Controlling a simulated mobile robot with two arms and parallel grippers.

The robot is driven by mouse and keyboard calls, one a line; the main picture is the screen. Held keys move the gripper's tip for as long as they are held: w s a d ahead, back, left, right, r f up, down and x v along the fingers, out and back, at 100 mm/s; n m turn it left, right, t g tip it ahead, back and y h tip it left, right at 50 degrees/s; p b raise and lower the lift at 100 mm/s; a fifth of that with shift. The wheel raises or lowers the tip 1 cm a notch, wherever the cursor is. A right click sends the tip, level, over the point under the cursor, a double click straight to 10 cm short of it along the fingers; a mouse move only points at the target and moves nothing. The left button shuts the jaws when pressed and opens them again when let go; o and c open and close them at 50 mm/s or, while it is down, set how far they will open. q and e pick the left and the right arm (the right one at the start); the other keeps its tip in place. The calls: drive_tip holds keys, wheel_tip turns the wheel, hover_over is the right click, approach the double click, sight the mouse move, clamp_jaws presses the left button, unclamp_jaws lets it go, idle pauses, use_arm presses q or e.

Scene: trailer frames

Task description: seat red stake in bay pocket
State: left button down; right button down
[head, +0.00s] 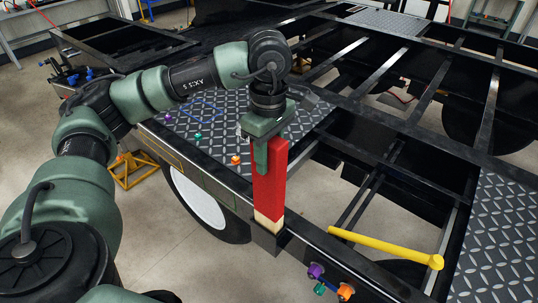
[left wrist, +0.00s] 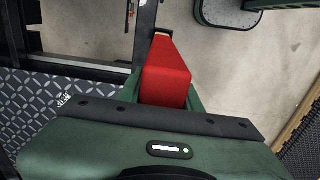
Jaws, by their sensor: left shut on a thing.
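The red stake (head: 270,185) stands about upright at the trailer's side rail, with a bare tan lower end. My left gripper (head: 268,150) is shut on its upper part. The tan end meets a black bay pocket (head: 265,242) on the outer side of the rail; I cannot tell how deep it sits. My right gripper is not in view.
A yellow bar (head: 385,247) lies across the frame to the right. Purple and orange fittings (head: 317,271) sit low on the rail. Small coloured pieces (head: 236,160) lie on the diamond-plate deck (head: 215,125). Open gaps lie between the black crossmembers (head: 425,95).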

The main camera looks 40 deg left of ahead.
use_arm(q)
drive_tip(key=shift+f, duration=0.15)
drive_tip(key=c, duration=1)
unclamp_jaws()
drive_tip(key=shift+o, duration=0.2)
drive_tip(key=shift+r, duration=0.3)
wheel_tip(320, 180, up, 4)
drive_tip(key=shift+w+r+b, duration=0.1)
drive_tip(key=shift+r+b, duration=0.05)
drive_tip(key=shift+b, duration=0.7)
wheel_tip(320, 180, up, 8)
drive_tip(key=shift+f+p, duration=0.25)
drive_tip(key=shift+p, duration=0.35)
